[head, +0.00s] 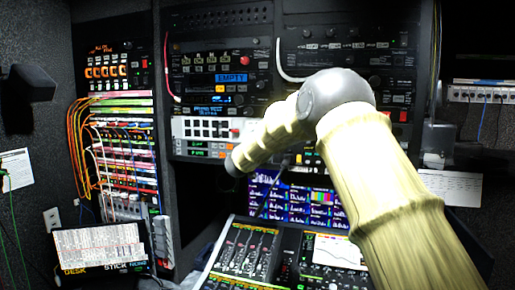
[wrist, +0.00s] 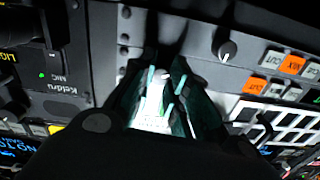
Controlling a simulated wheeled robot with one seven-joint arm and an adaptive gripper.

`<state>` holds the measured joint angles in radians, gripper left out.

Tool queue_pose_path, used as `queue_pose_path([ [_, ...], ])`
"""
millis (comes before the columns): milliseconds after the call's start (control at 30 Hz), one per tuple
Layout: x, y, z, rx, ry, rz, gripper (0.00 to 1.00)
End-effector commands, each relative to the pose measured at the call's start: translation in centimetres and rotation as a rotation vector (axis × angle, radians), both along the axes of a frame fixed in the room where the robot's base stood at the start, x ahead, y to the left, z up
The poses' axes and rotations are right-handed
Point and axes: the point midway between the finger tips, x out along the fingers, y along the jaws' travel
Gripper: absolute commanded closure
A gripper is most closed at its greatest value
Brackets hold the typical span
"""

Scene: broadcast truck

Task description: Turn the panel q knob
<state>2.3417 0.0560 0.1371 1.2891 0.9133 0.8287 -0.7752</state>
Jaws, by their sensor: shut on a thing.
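My gripper (wrist: 158,88) reaches the panel face in the wrist view, its dark fingers close together around something small. The fingers mostly hide it; by its place on the panel I take it to be the panel q knob, but its pointer and label cannot be read. A pale, brightly lit strip shows between the fingers. In the head view my arm covers the middle of the rack, and the fingertips cannot be made out there.
Another black knob (wrist: 227,48) with a white pointer sits to the right of my fingers. Orange and white buttons (wrist: 290,64) lie beyond it. In the head view, patch cables (head: 82,140) hang at left and a mixing console (head: 245,250) stands below.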

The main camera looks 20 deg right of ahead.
Motion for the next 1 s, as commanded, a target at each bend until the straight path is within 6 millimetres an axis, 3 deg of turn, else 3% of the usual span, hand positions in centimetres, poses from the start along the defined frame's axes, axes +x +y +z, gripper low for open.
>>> queue_pose_path([
  [400, 0.01, 0.00, -0.10, -0.208, 0.142, 0.000, 1.00],
  [1000, 0.03, 0.01, 0.08, -0.261, 0.175, -0.001, 1.00],
])
